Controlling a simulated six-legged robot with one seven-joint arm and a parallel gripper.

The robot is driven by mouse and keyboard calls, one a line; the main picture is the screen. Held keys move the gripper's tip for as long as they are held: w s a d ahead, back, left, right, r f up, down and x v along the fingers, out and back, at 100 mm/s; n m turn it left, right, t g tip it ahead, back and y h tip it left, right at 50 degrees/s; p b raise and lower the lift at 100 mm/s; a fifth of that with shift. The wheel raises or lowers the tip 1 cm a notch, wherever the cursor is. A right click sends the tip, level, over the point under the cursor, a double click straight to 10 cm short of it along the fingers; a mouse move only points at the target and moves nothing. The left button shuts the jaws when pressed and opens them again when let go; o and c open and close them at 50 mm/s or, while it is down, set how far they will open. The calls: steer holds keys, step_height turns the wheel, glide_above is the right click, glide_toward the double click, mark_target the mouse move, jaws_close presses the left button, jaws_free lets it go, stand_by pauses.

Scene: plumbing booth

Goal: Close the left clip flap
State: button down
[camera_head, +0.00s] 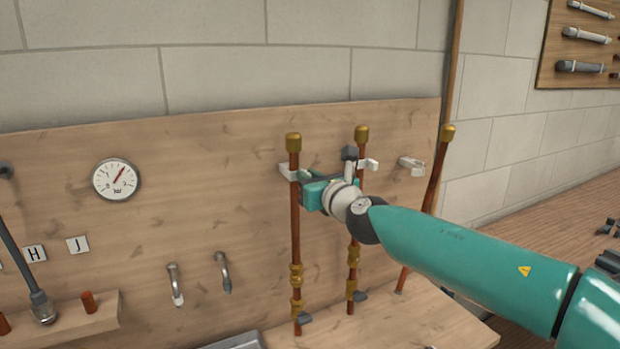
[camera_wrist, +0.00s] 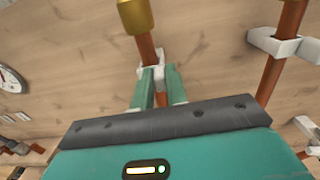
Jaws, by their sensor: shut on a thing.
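The left clip (camera_head: 286,171) is white and sits on the wooden board around the upper part of the left copper pipe (camera_head: 295,238). My gripper (camera_head: 305,184) is at this clip, its teal fingers reaching in from the right and front. In the wrist view, the two teal fingers (camera_wrist: 157,80) are shut on the white clip (camera_wrist: 151,71), one on each side, with the pipe (camera_wrist: 145,45) passing at the clip. The flap's exact angle is hidden by the fingers and my gripper's body.
The middle pipe (camera_head: 353,262) stands close to the right of my gripper, with a white clip (camera_head: 369,164). The right pipe (camera_head: 424,210) leans, apart from its white clip (camera_head: 411,166). A gauge (camera_head: 115,180) hangs left; the board between is clear.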

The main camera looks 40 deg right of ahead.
steer(key=shift+f, duration=0.25)
steer(key=c, duration=1.4)
jaws_free()
steer(key=shift+w+d, duration=0.1)
steer(key=shift+w, duration=0.05)
steer(key=v, duration=1.4)
steer(key=shift+r, duration=0.1)
steer(key=s+a+f+m+g+y, duration=0.1)
steer(key=a+f+m+g, duration=0.5)
steer(key=a+m, duration=0.8)
steer(key=s+a+f+m+g+y, duration=0.1)
steer(key=a+f+m+g+y, duration=0.3)
steer(key=a+f+m, duration=0.9)
steer(key=a+m+g, duration=0.1)
steer(key=m, duration=0.5)
steer(key=shift+s+a+g, duration=0.15)
steer(key=shift+s+g, duration=0.25)
